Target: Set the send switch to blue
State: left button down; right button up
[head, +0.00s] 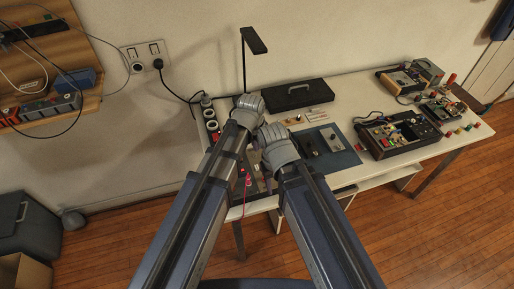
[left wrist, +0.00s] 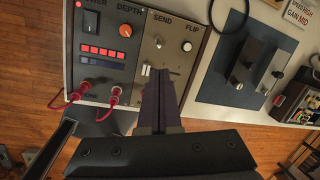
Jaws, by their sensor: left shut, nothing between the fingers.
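A grey panel (left wrist: 136,52) with the labels POWER, DEPTH, SEND and FLIP fills the upper left of the left wrist view. Below SEND sits a small silver toggle (left wrist: 158,43); its setting and any blue mark are too small to tell. My left gripper (left wrist: 161,72) is shut and empty, its dark fingertips over the panel just below that toggle; I cannot tell whether they touch. The fingertips hide part of the panel's lower area. In the head view my two arms cover most of the panel, and my right gripper's fingers are not seen.
A black case (head: 300,94) and electronic devices (head: 398,134) stand on the white table.

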aim_at(255, 156)
pick_arm(q)
jog(key=b+x, duration=0.8)
jog(key=x, duration=0.1)
jog(key=shift+w+r+g, duration=0.2)
jog(key=shift+w+g, duration=0.1)
jog(key=shift+g, duration=0.3)
dwell(0.4)
